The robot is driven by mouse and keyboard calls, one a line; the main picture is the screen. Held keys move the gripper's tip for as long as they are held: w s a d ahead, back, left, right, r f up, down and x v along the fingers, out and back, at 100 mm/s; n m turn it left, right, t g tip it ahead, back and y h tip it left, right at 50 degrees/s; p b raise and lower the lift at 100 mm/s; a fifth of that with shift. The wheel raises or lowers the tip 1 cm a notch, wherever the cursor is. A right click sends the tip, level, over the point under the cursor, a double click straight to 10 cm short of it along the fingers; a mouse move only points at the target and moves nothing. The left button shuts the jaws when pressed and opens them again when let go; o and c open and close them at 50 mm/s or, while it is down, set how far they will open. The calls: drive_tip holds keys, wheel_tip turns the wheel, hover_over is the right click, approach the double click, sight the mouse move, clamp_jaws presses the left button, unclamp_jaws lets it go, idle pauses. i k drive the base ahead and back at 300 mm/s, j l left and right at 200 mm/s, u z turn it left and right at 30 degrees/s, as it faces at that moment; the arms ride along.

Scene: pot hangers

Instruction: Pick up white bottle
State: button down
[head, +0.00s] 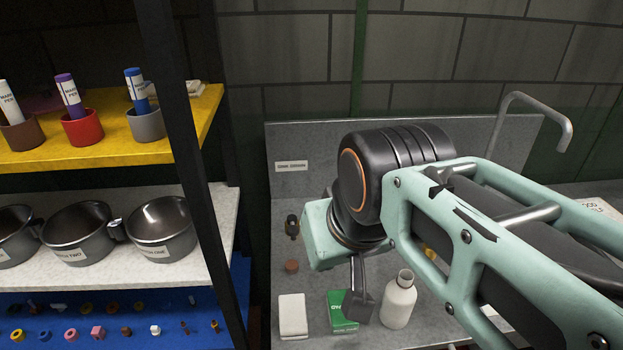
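The white bottle (398,303) stands upright on the grey counter, at the lower middle of the head view. Its neck is narrow and its top is dark. My gripper (358,308) hangs below the end of my arm, just left of the bottle and partly in front of a green box. Only a small grey part of the gripper shows, seen edge-on, so the gap between its fingers is hidden. I cannot tell whether it touches the green box. The bottle appears apart from the gripper.
The green box (335,312) and a white block (292,316) stand left of the bottle on the counter (300,268). A shelf post (190,170), pots and marker cups are at left. A faucet (540,110) is at back right.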

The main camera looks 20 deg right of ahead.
sight(398, 301)
drive_tip(key=z, duration=1.15)
